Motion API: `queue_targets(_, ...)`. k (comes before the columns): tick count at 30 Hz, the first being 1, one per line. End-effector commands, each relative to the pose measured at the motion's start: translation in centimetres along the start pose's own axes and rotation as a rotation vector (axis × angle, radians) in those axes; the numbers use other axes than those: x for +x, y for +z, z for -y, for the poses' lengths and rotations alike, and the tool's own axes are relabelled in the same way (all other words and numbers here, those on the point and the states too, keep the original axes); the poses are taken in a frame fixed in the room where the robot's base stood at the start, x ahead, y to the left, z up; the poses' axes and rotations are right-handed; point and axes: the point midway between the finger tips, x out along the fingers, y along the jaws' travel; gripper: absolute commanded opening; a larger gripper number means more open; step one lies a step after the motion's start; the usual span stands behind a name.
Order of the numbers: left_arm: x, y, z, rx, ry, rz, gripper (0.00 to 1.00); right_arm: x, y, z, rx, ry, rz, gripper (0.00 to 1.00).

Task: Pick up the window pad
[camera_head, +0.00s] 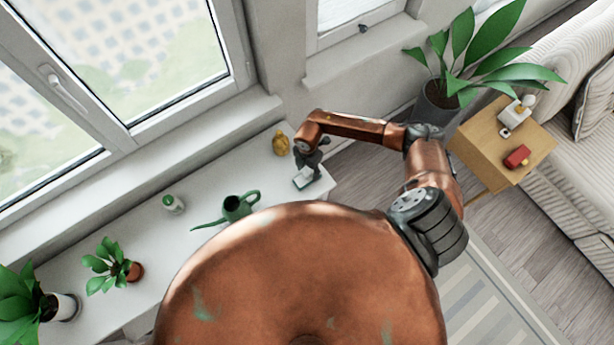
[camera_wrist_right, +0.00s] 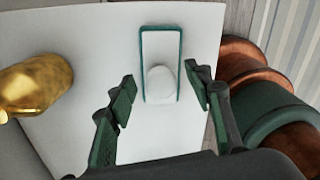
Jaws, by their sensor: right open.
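The window pad (camera_wrist_right: 160,45) is a white rectangle with a teal border and a rounded white knob (camera_wrist_right: 161,84) near its lower end. It lies on the white counter near its right end; in the head view the pad (camera_head: 304,182) shows partly under my right gripper (camera_head: 309,168). In the right wrist view my right gripper (camera_wrist_right: 158,86) is open, with one finger on each side of the knob. My left gripper is not in view.
A gold figurine (camera_head: 281,143) stands left of my right gripper on the counter (camera_head: 215,185). A green watering can (camera_head: 237,207), a small white-and-green container (camera_head: 173,204) and potted plants (camera_head: 117,267) stand further left. A wooden side table (camera_head: 480,150) is at the right.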

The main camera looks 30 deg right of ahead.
Motion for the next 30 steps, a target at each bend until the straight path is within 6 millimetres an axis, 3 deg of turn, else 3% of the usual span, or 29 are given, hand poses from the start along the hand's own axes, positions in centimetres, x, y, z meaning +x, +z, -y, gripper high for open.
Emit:
queue_targets(9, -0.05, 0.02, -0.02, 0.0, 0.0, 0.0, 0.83, 0.76, -0.08, 0.02, -0.001, 0.001, -0.001, 0.47)
queue_targets(30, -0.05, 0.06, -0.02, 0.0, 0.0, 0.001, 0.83, 0.7, -0.07, -0.01, -0.001, 0.001, -0.001, 0.0)
